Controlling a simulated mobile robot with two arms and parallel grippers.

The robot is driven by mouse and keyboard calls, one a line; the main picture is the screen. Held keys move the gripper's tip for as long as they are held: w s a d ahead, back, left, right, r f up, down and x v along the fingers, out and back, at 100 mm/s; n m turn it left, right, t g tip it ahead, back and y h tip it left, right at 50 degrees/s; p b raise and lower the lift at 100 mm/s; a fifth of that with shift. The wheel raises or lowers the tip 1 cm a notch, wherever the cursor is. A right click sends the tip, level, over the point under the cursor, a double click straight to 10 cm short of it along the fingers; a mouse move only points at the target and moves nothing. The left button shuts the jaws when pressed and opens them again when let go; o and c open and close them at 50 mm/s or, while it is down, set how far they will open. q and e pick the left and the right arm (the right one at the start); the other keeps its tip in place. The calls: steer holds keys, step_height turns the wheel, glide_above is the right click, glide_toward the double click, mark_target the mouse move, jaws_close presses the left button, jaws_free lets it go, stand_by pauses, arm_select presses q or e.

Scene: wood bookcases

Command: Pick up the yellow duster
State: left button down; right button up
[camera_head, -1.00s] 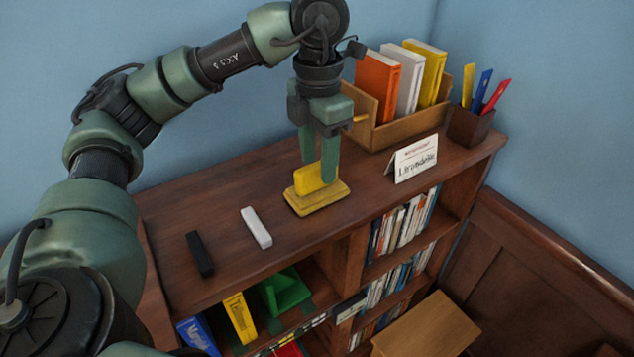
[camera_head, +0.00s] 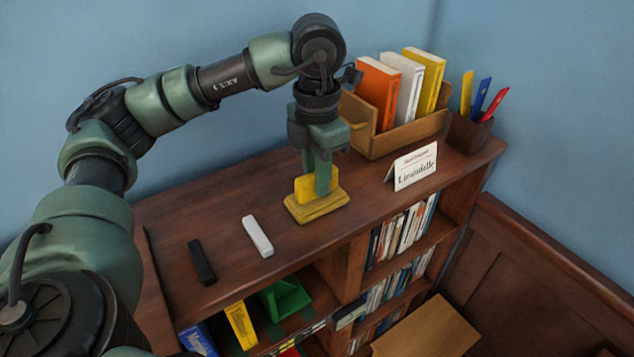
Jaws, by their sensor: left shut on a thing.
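The yellow duster (camera_head: 303,190) is an upright yellow block on top of the bookcase. Under it is a flat, stepped yellow base (camera_head: 322,208); I cannot tell whether the two are one piece. My left gripper (camera_head: 317,182) points down from above and is shut on the upright block, its green fingers on either side. The near finger covers part of the block. The base appears to rest on the wood top. My right gripper is not in view.
A white block (camera_head: 257,236) and a black block (camera_head: 201,262) lie on the bookcase top (camera_head: 350,215) to the left. A wooden book box (camera_head: 405,132), a pen cup (camera_head: 470,132) and a white card (camera_head: 415,166) stand to the right. Shelves below hold books.

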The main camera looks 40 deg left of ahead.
arm_select(q)
steer(key=shift+r, duration=0.65)
step_height(320, 180, up, 3)
steer(key=shift+r+b, duration=0.2)
steer(key=shift+b, duration=0.25)
step_height(320, 180, up, 15)
steer(key=p, duration=0.3)
steer(key=shift+r, duration=0.15)
steer(key=c, duration=1.9)
jaws_free()
jaws_close()
